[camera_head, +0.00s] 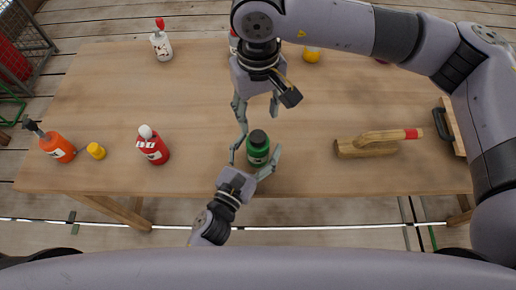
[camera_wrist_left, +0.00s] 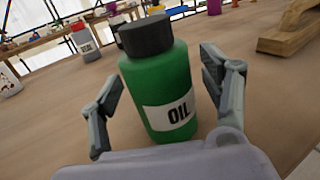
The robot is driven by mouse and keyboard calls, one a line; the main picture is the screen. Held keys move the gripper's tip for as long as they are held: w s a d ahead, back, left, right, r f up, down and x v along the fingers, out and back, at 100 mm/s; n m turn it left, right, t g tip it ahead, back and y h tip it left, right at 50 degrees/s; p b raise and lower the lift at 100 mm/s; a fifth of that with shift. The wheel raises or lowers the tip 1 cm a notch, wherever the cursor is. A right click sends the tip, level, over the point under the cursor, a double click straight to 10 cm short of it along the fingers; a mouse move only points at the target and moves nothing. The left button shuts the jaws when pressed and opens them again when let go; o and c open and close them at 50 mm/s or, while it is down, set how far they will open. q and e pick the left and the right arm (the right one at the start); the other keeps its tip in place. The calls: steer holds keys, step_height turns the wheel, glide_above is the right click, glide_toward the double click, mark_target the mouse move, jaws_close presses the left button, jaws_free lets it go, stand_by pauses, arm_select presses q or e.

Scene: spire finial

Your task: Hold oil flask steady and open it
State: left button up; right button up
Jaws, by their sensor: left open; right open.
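The oil flask (camera_head: 259,152) is a green bottle with a dark cap and a white label. It stands upright near the front edge of the table (camera_head: 205,105). In the left wrist view the flask (camera_wrist_left: 158,85) reads OIL, and its black cap (camera_wrist_left: 146,35) is on. My left gripper (camera_head: 254,162) is open, with its fingers on either side of the flask's lower body; I cannot tell if they touch it. My right gripper (camera_head: 258,108) is open and empty, pointing down above and behind the flask.
A red bottle (camera_head: 153,148), a yellow cup-like piece (camera_head: 96,151) and an orange bottle (camera_head: 57,147) stand to the left. A white bottle (camera_head: 162,45) and a yellow item (camera_head: 311,55) stand at the back.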

arm_select(q)
steer(key=shift+c, duration=0.3)
jaws_close()
stand_by(0.8)
